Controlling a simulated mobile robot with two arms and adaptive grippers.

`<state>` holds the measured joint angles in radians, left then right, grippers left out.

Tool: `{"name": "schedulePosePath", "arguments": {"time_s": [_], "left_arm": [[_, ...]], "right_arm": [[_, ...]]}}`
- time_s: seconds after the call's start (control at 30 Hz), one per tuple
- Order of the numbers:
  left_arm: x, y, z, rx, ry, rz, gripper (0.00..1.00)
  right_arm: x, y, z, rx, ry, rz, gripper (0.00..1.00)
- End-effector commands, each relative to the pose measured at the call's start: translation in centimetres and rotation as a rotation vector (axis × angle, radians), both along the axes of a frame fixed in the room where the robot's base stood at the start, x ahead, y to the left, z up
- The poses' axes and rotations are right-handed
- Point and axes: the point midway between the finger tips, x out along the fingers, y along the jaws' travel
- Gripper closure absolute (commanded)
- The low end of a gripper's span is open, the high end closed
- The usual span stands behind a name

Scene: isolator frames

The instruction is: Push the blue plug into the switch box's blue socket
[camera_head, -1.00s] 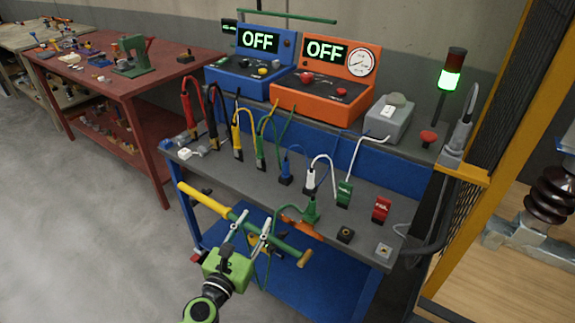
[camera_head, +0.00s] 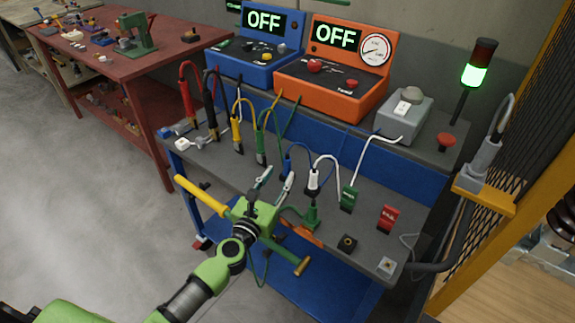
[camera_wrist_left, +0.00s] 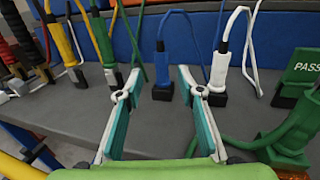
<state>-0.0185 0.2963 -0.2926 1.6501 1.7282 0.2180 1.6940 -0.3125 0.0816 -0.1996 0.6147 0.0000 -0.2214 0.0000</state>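The blue plug (camera_head: 286,167) stands upright on the grey bench, in a row of coloured plugs. In the left wrist view the plug (camera_wrist_left: 162,86) has a dark lower block and a blue cable looping upward. It stands beyond my left gripper (camera_head: 276,181), roughly centred between its fingertips. In the wrist view that gripper (camera_wrist_left: 159,76) is open and empty, its two teal-sided fingers apart. A grey box with a white switch (camera_head: 403,115) stands on the raised shelf. I cannot make out a blue socket on it. My right gripper is not in view.
A white-cabled plug (camera_wrist_left: 220,72) stands close right of the blue one, a green plug (camera_wrist_left: 113,75) to its left. Blue (camera_head: 234,69) and orange (camera_head: 325,92) consoles read OFF.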

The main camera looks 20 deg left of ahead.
Motion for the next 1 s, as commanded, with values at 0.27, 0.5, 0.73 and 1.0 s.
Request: {"name": "schedulePosePath", "arguments": {"time_s": [0.27,0.5,0.73,1.0], "left_arm": [[2.2,-0.3,0.2,0.000,-0.001,0.000,0.65],[5.4,-0.7,0.1,0.001,0.000,0.000,0.65],[6.3,-0.8,0.1,0.000,0.001,0.000,0.65],[6.2,-0.8,0.1,0.000,0.001,0.000,1.00]], "right_arm": [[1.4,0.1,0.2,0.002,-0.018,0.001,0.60],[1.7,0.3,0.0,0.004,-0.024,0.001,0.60],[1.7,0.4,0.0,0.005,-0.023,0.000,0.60],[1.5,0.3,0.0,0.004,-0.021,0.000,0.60]]}}
